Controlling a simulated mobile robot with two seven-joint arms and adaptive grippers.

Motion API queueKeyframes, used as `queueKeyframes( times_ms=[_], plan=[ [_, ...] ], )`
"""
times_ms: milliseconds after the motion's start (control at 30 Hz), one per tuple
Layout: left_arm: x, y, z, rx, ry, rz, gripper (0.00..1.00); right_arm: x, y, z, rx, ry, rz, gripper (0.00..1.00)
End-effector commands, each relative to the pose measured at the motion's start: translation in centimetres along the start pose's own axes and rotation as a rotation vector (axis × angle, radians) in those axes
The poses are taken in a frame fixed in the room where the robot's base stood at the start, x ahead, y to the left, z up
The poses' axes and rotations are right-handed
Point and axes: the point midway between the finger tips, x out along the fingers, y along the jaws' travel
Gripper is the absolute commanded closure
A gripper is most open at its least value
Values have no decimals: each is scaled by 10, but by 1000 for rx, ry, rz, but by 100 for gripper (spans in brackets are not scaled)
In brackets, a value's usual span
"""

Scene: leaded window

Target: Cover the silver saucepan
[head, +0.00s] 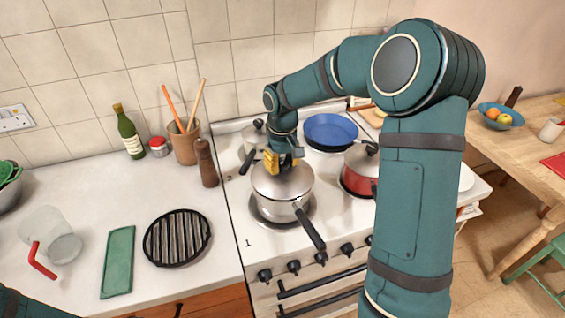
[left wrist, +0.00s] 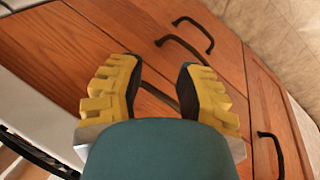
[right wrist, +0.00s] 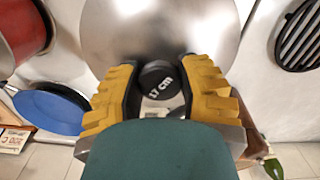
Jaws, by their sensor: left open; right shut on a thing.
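The silver saucepan (head: 276,209) stands on the front left burner, its black handle pointing down and right. A silver lid (head: 298,181) is at its top; I cannot tell whether it rests fully on the rim. My right gripper (head: 283,163) is above the pan, shut on the lid's black knob. In the right wrist view the knob (right wrist: 157,80), marked "17 cm", sits between the fingers, with the shiny lid (right wrist: 160,30) beyond. My left gripper (left wrist: 158,82) is open and empty, facing wooden cabinet fronts; its fingers are outside the head view.
On the stove are a red lidded pot (head: 356,172), a blue frying pan (head: 331,130) and another lidded pot (head: 255,133). The left counter holds a pepper mill (head: 206,163), utensil crock (head: 184,145), black grill trivet (head: 177,238), green board (head: 118,262) and glass jug (head: 62,240).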

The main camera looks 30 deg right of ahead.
Motion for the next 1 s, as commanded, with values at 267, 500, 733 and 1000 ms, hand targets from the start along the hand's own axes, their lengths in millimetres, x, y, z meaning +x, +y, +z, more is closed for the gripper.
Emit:
queueKeyframes(
  times_ms=[267, 500, 733, 1000],
  plan=[
    [0, 0, 0, 0, 0, 0, 66, 0, 0, 0, 0, 1, 0, 100],
    [1, 0, 0, 0, 0, 0, 66, 2, 0, 0, 0, 1, 0, 100],
    [2, -1, 0, 0, 0, 0, 66, 6, 0, 0, -1, 1, 0, 100],
    [2, -1, 0, 0, 0, 0, 66, 6, 0, 0, 0, 1, 0, 100]
  ],
)
